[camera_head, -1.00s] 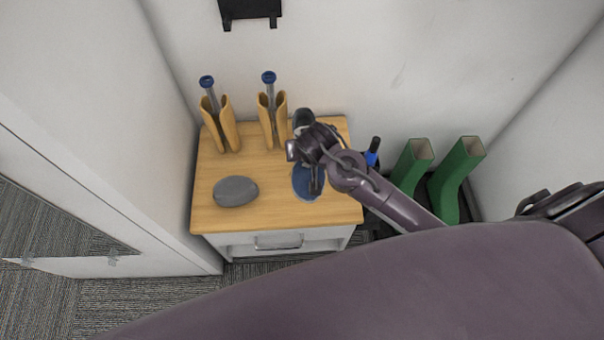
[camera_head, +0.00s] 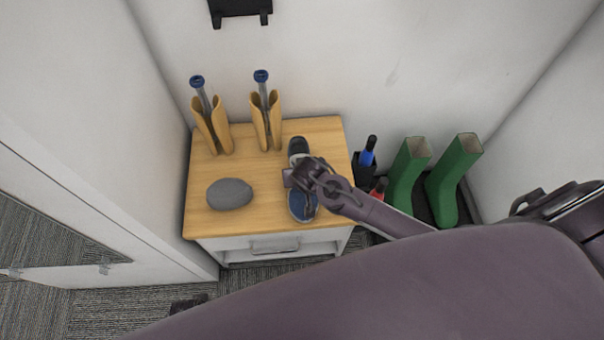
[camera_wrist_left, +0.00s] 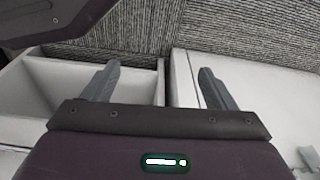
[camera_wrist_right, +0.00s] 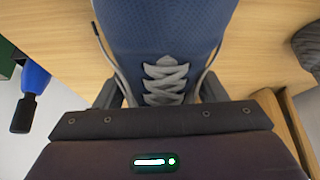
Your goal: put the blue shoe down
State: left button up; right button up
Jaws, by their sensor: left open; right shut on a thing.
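The blue shoe (camera_head: 301,208) is over the wooden top of the small cabinet (camera_head: 256,216), with its toe towards the front edge. My right gripper (camera_head: 303,178) is above its middle and shut on it. In the right wrist view, the shoe's blue upper (camera_wrist_right: 165,30) and grey laces sit between the fingers (camera_wrist_right: 162,92). I cannot tell whether its sole touches the wood. My left gripper (camera_wrist_left: 163,85) is open and empty in the left wrist view, above white furniture.
A grey stone-like oval (camera_head: 229,194) lies left of the shoe. Two tan boot-like holders (camera_head: 212,127) (camera_head: 266,122) with blue-topped rods stand at the back. Green boots (camera_head: 408,172) and a dark holder with blue and red items (camera_head: 366,163) stand right of the cabinet.

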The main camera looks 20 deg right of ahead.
jog(key=o, duration=0.7)
jog(key=shift+f, duration=0.15)
jog(key=o, duration=0.4)
jog(key=shift+o, duration=0.2)
